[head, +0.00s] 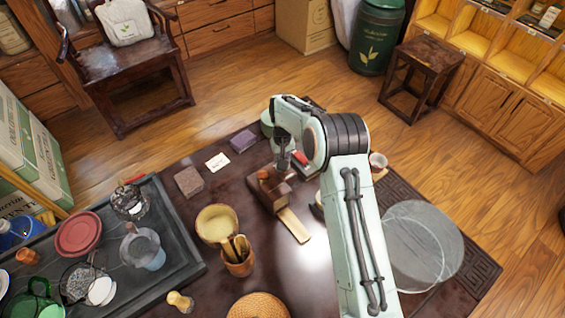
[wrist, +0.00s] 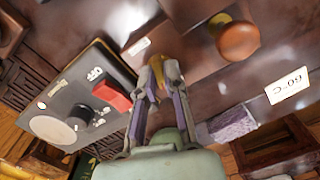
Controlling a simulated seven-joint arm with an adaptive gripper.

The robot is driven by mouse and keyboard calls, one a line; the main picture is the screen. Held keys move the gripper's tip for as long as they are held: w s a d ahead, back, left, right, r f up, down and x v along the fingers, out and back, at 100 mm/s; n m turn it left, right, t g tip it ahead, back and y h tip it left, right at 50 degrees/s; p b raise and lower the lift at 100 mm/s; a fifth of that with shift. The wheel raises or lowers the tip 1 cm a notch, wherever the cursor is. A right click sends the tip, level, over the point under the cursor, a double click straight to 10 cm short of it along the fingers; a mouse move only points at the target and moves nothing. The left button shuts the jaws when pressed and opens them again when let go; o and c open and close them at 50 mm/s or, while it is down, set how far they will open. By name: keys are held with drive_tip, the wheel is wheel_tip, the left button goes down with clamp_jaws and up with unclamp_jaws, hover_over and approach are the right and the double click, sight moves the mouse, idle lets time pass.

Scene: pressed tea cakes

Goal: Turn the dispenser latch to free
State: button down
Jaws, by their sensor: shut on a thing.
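The dispenser is a dark brown wooden box (head: 279,199) on the table in the head view, with a pale wooden strip (head: 294,226) reaching out in front. In the wrist view its dark face (wrist: 198,62) and a round orange-brown knob (wrist: 237,40) show. My gripper (head: 283,164) points down at the dispenser's far side. In the wrist view my gripper (wrist: 158,66) has its fingertips together beside the box, apart from the round knob. It is shut on a small part, seemingly the latch, mostly hidden between the fingers. I cannot read the latch's angle.
A grey panel (wrist: 72,118) with a red switch (wrist: 113,96) and black knob (wrist: 78,116) stands close left of my fingers in the wrist view. A yellow bowl (head: 216,224), a tool cup (head: 239,263), a purple block (head: 242,141) and a white card (head: 217,162) are nearby.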

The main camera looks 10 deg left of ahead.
drive_tip(key=m, duration=1.2)
drive_tip(key=shift+m, duration=0.3)
drive_tip(key=shift+f, duration=0.1)
idle(0.3)
drive_tip(key=c, duration=1.2)
unclamp_jaws()
wheel_tip(320, 180, up, 12)
drive_tip(key=shift+r, duration=0.1)
